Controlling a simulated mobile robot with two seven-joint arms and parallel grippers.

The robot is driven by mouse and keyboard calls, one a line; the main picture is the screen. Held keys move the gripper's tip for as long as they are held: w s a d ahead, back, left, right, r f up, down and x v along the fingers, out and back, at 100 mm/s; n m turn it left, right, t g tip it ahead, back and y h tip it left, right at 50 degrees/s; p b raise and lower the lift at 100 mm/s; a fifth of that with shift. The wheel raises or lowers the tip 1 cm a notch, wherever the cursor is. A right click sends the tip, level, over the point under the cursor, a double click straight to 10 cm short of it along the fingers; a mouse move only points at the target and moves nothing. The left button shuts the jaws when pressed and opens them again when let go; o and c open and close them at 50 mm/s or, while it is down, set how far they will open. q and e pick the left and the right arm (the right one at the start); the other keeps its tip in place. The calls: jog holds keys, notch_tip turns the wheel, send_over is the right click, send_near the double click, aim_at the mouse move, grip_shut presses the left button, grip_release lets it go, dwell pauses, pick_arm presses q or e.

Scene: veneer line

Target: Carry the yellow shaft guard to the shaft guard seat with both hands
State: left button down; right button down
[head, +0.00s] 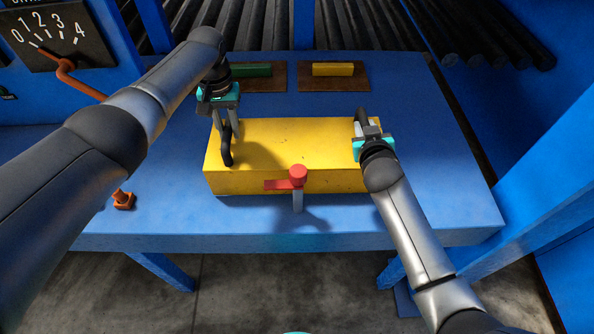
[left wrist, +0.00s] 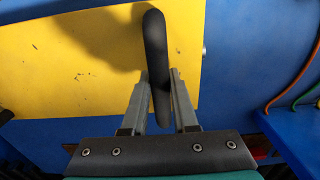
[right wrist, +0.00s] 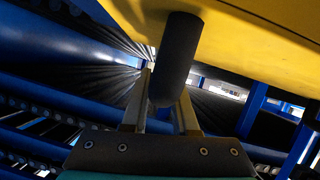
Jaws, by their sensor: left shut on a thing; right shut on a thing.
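The yellow shaft guard (head: 290,145) is a long yellow box with a black handle near each end, low over the blue table; I cannot tell whether it touches the table. My left gripper (head: 230,125) is shut on the left black handle (head: 226,152), which also shows between its fingers in the left wrist view (left wrist: 156,60). My right gripper (head: 366,130) is shut on the right black handle (right wrist: 176,55), and the guard's yellow side (right wrist: 255,40) fills the top of the right wrist view. I cannot make out the shaft guard seat.
A red lever on a grey post (head: 297,178) stands at the guard's front side. Behind lie two brown boards with a green block (head: 251,70) and a small yellow block (head: 333,69). An orange part (head: 123,201) lies front left. The blue table (head: 440,190) is bare at right.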

pick_arm(q)
jog(key=shift+w+f+b, duration=0.1)
jog(key=shift+f+b, duration=0.2)
jog(key=shift+f, duration=0.05)
pick_arm(e)
jog(key=shift+w+f, duration=0.1)
jog(key=shift+f, duration=0.2)
pick_arm(q)
jog(key=c, duration=0.7)
grip_release()
pick_arm(e)
jog(key=c, duration=0.7)
grip_release()
pick_arm(q)
jog(key=shift+r, duration=0.15)
jog(key=shift+r, duration=5.9)
pick_arm(e)
jog(key=shift+v, duration=6.15)
pick_arm(q)
jog(key=shift+s, duration=0.2)
pick_arm(e)
jog(key=shift+f, duration=0.1)
